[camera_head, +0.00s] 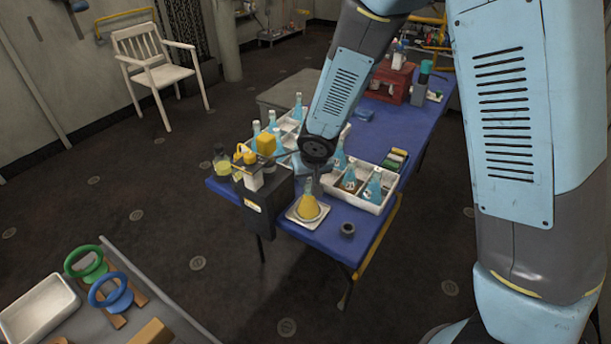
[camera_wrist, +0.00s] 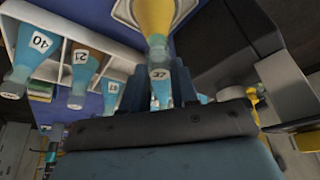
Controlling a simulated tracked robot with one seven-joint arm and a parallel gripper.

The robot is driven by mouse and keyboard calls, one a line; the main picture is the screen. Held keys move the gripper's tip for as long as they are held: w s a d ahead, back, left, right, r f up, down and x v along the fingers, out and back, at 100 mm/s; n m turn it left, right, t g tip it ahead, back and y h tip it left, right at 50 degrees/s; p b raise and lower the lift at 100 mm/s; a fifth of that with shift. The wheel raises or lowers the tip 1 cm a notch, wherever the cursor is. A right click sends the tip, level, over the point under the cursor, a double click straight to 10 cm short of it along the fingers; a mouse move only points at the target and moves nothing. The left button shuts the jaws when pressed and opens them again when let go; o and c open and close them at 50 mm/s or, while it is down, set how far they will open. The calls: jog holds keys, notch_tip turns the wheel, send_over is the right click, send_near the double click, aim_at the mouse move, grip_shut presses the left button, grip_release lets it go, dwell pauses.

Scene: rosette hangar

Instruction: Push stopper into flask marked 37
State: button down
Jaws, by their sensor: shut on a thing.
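The flask marked 37 (camera_head: 308,208) stands upright on a small pale square tray (camera_head: 291,217) on the blue table; yellow fills its lower part. My gripper (camera_head: 316,175) is right above the flask's mouth. In the wrist view, the fingers of my gripper (camera_wrist: 157,93) lie on either side of the neck's end. They are shut on the stopper, which is mostly hidden between them; I cannot tell how deep it sits.
A white divided crate (camera_head: 373,207) with several blue flasks stands close right. A dark box (camera_head: 265,211) stands close left, with yellow and white items by it. A small dark ring-like piece (camera_head: 347,230) lies near the table's (camera_head: 322,233) front edge. A red crate (camera_head: 391,80) is farther back.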

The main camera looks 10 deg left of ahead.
jog(key=c, duration=0.8)
grip_release()
jog(key=shift+o, duration=0.8)
jog(key=o, duration=0.3)
jog(key=shift+s, duration=0.15)
jog(key=shift+o, duration=0.2)
jog(key=shift+r, duration=2.8)
jog(key=shift+c, duration=0.4)
